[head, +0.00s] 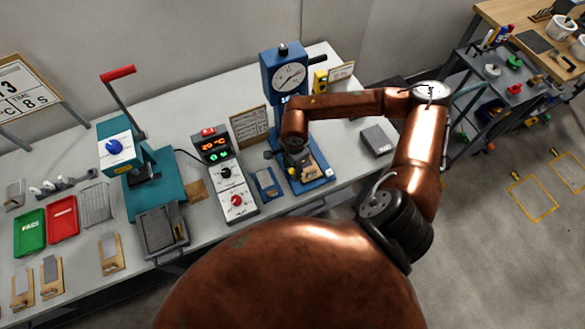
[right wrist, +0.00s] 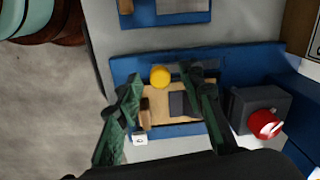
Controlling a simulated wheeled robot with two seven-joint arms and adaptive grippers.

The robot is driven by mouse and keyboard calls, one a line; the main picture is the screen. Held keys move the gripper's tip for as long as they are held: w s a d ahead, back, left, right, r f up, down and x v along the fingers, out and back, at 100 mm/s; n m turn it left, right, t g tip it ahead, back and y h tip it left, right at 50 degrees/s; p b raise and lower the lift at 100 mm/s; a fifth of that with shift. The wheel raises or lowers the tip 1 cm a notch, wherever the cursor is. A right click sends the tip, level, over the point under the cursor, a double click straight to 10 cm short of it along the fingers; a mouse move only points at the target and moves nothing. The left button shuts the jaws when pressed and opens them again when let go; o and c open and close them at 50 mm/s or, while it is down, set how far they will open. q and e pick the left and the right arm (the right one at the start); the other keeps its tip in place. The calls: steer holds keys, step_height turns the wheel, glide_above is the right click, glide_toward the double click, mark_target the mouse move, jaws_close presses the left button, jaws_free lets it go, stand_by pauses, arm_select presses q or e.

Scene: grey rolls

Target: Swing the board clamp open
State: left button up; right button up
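The blue test stand (head: 282,72) with a round dial stands at the back of the bench. On its blue base (right wrist: 125,68) a tan board (right wrist: 158,108) with a dark grey block (right wrist: 181,104) lies flat. A yellow round knob (right wrist: 160,76) sits at the board's edge, seemingly part of the board clamp; whether the clamp is open or shut I cannot tell. My right gripper (right wrist: 166,82) is above the board, its two fingers apart on either side of the knob, with nothing visibly held. In the head view my right gripper (head: 297,165) partly hides the base. My left gripper is out of view.
A dark box with a red knob (right wrist: 266,124) stands close right of the fingers in the wrist view. A control box (head: 226,175) and a teal press (head: 150,180) stand to the left. A grey box (head: 377,140) lies to the right.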

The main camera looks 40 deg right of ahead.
steer(key=shift+r, duration=0.2)
step_height(320, 180, up, 12)
steer(key=shift+s+f, duration=0.2)
steer(key=shift+s, duration=0.1)
steer(key=shift+s, duration=0.1)
stand_by(0.5)
